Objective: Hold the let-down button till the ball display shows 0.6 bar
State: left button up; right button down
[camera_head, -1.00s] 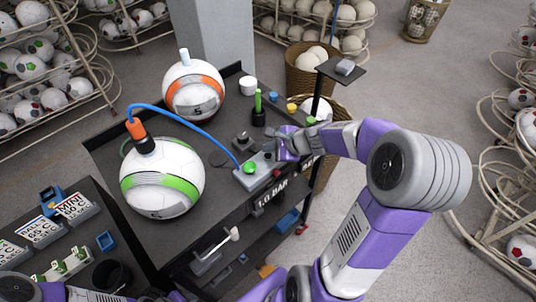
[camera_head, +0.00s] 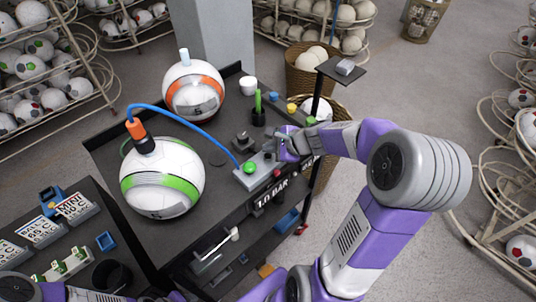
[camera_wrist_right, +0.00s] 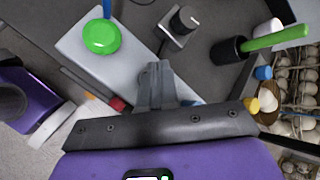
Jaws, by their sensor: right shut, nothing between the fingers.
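The grey control box (camera_head: 255,179) sits at the table's right edge, with a round green button (camera_head: 249,167) on top. In the right wrist view, the green button (camera_wrist_right: 102,36) is left of my fingers, and a small red button (camera_wrist_right: 117,103) shows at the box's near edge. My right gripper (camera_wrist_right: 154,68) is shut and empty, its tips over the box; contact is unclear. It also shows in the head view (camera_head: 274,153). A white ball with a green band (camera_head: 160,190) is joined to the box by a blue hose (camera_head: 190,118). A black panel (camera_head: 271,193) reads 1.0 BAR.
An orange-banded ball (camera_head: 193,90) stands at the back. A black knob (camera_wrist_right: 184,20) and a dark holder with a green stick (camera_wrist_right: 230,51) stand beside the control box. A post with a small shelf (camera_head: 341,69) rises behind my right gripper.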

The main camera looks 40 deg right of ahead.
aim_at(270, 157)
jog(key=shift+f, duration=0.1)
jog(key=shift+f+b, duration=0.35)
jog(key=shift+b, duration=0.15)
jog(key=shift+f+b, duration=0.45)
dwell(0.5)
dwell(3.9)
jog(key=shift+r+p, duration=0.85)
jog(key=shift+r, duration=0.05)
notch_tip(270, 157, up, 5)
jog(key=p, duration=0.4)
jog(key=shift+r+p, duration=0.1)
jog(key=shift+p, duration=0.3)
